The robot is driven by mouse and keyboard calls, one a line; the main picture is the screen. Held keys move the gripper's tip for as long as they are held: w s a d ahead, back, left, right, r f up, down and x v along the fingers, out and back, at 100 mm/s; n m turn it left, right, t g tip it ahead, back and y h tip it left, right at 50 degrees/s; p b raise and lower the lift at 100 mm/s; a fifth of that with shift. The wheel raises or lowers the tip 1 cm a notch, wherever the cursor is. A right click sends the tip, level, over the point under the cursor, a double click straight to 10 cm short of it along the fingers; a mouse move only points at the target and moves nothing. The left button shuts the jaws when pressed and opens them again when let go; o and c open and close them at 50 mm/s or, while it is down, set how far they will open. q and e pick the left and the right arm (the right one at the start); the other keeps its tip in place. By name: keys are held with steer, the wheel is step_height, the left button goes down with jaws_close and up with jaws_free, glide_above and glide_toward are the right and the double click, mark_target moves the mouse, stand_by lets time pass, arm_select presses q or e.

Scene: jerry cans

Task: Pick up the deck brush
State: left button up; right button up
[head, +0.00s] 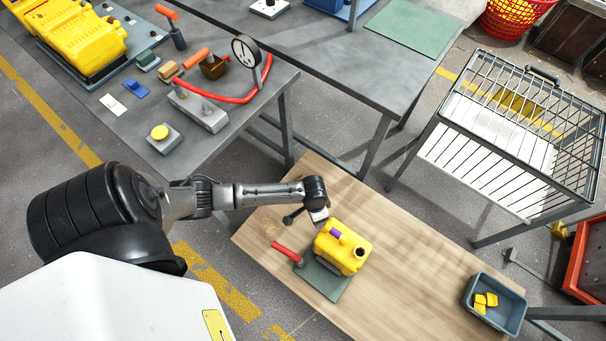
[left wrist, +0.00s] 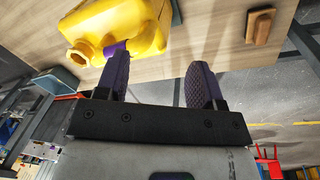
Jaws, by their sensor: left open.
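A small wooden block with a raised brown grip, which looks like the deck brush (left wrist: 258,27), lies on the wooden tabletop near its edge in the left wrist view. In the head view I cannot clearly make it out. My left gripper is open and empty, just above the wooden table (head: 420,270) in the head view (head: 305,217). Its two dark purple fingers also show in the left wrist view (left wrist: 157,82), apart from the block. The yellow jerry can (head: 342,247), with a purple band, stands close beside the gripper and also shows in the left wrist view (left wrist: 120,28).
The can stands on a grey-green mat (head: 322,281) beside a red-handled tool (head: 287,253). A grey bin (head: 495,304) with yellow pieces is at the table's right end. A grey workbench (head: 145,95) holds a red hose and parts. A wire rack (head: 510,130) stands right.

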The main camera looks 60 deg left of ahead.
arm_select(q)
steer(key=w+a+f+n+y+b, duration=0.1)
steer(key=w+a+f+n+b, duration=0.2)
steer(key=a, duration=0.5)
steer(key=w+a+f+n+b, duration=0.1)
steer(key=w+a+f+b, duration=0.1)
steer(key=a+f+b, duration=0.35)
steer(key=w+a+f+n+y+b, duration=0.1)
steer(key=w+a+f+n+b, duration=0.3)
steer(key=a, duration=0.7)
steer(key=shift+m, duration=0.8)
steer(key=f+b, duration=0.4)
steer(key=f, duration=0.1)
steer(key=s+f+b, duration=0.1)
steer(key=f+b, duration=0.1)
steer(key=f, duration=0.1)
steer(key=shift+d+f, duration=0.15)
steer(key=shift+f+b, duration=0.4)
steer(key=shift+b, duration=0.25)
step_height(320, 180, down, 5)
steer(key=b, duration=0.5)
steer(key=shift+r, duration=0.1)
arm_select(e)
step_height(320, 180, down, 28)
steer(key=shift+s, duration=0.35)
arm_select(q)
steer(key=shift+c, duration=0.4)
arm_select(e)
steer(key=shift+r, duration=0.1)
